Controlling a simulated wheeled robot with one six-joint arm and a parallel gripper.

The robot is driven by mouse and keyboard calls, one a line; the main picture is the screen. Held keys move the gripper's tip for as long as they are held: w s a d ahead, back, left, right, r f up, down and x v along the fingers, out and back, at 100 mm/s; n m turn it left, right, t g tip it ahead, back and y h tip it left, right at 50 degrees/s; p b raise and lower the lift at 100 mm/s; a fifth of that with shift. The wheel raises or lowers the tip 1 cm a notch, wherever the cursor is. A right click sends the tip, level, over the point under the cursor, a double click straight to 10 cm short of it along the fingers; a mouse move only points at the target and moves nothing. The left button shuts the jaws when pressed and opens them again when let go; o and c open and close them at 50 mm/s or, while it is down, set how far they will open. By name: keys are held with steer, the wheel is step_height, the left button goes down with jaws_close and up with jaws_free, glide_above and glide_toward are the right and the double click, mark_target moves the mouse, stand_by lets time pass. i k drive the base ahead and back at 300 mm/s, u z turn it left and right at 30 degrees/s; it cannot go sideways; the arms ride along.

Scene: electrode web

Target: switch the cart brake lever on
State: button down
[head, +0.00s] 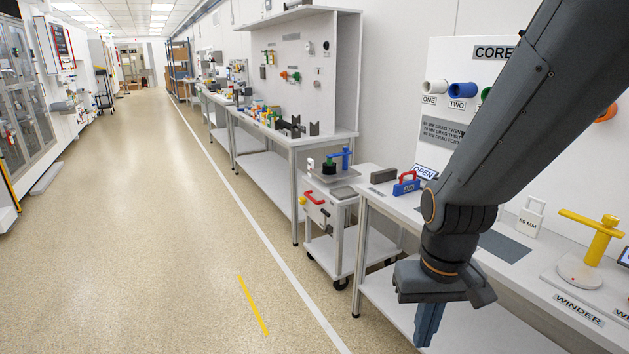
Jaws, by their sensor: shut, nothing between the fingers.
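A small grey-white cart (345,247) on black casters stands between two benches, right of the aisle. A red lever (315,198) sits on the cart's front side, lying nearly level with a slight tilt; it looks like the brake lever, but its label is too small to read. My gripper (428,330) hangs pointing down at the lower right, in front of the near bench. Its blue fingers are together and empty. It is well to the right of the cart and apart from the lever.
The cart top carries a blue-handled device (342,158). The near bench (385,205) holds a red-and-blue block (406,184), an OPEN sign (425,172) and a yellow-handled winder (592,240). The aisle floor (170,230) on the left is clear.

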mark_target(326, 214)
steer(key=u, duration=0.1)
steer(key=i, duration=2.5)
steer(key=u, duration=0.1)
